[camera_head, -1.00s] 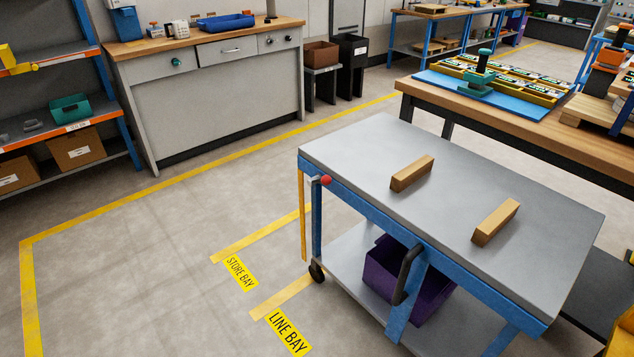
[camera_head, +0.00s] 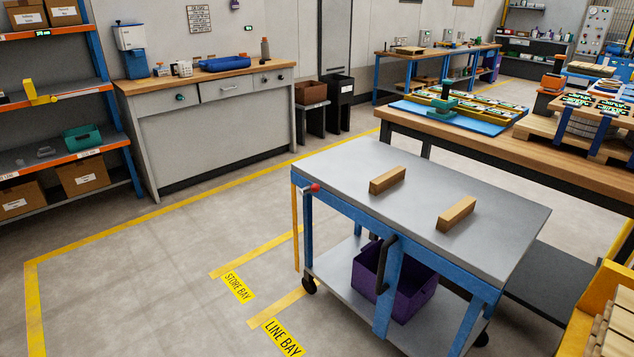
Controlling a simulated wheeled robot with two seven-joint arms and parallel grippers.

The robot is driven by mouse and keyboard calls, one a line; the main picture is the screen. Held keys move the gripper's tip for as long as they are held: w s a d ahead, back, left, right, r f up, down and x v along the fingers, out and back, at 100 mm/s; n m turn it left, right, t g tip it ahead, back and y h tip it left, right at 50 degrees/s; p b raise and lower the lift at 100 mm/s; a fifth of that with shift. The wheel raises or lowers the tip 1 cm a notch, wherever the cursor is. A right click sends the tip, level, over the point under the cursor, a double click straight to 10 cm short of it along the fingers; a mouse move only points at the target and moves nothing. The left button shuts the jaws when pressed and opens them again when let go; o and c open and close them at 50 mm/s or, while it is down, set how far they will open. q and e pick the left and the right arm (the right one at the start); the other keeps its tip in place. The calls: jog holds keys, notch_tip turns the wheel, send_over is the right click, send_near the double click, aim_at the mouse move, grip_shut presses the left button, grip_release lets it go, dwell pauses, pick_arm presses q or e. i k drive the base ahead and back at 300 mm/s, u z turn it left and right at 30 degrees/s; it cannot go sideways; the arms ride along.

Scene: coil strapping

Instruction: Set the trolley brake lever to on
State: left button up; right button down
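The trolley (camera_head: 345,170) has a grey top, blue frame and grey lower shelf, and stands at centre right. A short lever with a red knob (camera_head: 314,188) sticks out at the trolley's left corner, just below the top. Its on and off marks cannot be made out. A black handle (camera_head: 386,262) is on the trolley's near side. Two wooden blocks (camera_head: 387,180) (camera_head: 456,213) lie on the top, and a purple crate (camera_head: 412,294) stands on the lower shelf. Neither of my grippers is in view.
Yellow floor lines mark a STORE BAY label (camera_head: 238,287) and a LINE BAY label (camera_head: 283,339) left of the trolley. The floor there is clear. A workbench (camera_head: 480,140) stands close behind the trolley. A yellow rack (camera_head: 600,310) is at the lower right.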

aim_at(315, 188)
jog(key=z, duration=0.25)
jog(key=i, duration=1.35)
jog(key=u, duration=0.9)
